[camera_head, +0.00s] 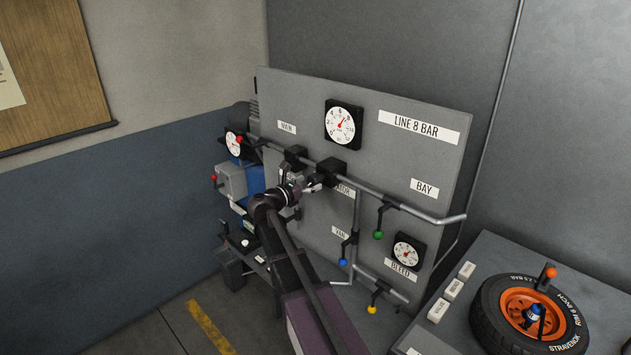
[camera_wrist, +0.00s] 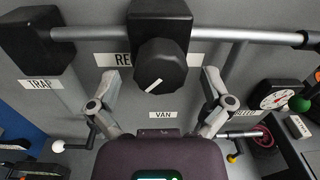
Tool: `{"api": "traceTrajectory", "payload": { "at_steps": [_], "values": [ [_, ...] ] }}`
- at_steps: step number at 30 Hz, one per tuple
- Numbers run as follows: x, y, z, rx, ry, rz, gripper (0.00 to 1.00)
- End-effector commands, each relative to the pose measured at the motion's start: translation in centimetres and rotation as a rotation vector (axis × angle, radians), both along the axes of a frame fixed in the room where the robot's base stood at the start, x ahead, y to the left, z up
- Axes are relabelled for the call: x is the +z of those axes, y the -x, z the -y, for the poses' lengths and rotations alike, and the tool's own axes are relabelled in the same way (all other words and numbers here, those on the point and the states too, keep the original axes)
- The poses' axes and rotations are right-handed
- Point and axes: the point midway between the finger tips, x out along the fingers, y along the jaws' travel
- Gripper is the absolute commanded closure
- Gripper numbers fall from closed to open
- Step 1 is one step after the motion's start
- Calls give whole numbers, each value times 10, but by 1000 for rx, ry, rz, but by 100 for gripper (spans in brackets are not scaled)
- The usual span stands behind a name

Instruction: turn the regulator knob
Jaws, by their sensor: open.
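The regulator knob (camera_wrist: 160,67) is a black faceted knob with a white pointer line, below a black block on the grey pipe in the wrist view. Its pointer slants from lower left to upper right. The label behind it (camera_wrist: 122,60) is partly covered; only "RE" reads. My gripper (camera_wrist: 160,80) is open, with one finger on each side of the knob in the picture; I cannot tell whether either touches it. In the head view my gripper (camera_head: 296,187) is at the panel, just left of and below the black regulator body (camera_head: 331,166); the knob itself is hard to make out there.
The upper gauge (camera_head: 344,124) and lower gauge (camera_head: 407,252) sit on the grey panel (camera_head: 300,100). Levers with green (camera_head: 378,235), blue (camera_head: 342,262) and yellow (camera_head: 371,309) knobs hang below the pipe (camera_head: 400,203). A tyre (camera_head: 489,305) lies on the bench at right.

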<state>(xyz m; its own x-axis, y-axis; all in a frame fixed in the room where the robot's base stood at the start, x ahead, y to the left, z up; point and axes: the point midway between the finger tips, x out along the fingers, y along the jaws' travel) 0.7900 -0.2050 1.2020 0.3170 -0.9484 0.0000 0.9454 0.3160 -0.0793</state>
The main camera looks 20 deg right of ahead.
Motion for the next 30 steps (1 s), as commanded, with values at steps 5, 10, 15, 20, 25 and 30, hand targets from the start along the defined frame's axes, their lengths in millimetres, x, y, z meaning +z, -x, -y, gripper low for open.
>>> {"api": "traceTrajectory", "payload": {
  "at_steps": [5, 10, 15, 20, 25, 30],
  "values": [
    [0, -6, 15, -1, 0, 0, 0],
    [0, -7, 21, -1, 0, 0, 0],
    [0, -7, 21, -1, 0, 0, 0],
    [0, -6, 21, -1, 0, 0, 18],
    [0, -6, 22, -2, 0, 0, 68],
    [0, -6, 22, -2, 0, 0, 80]
  ]
}}
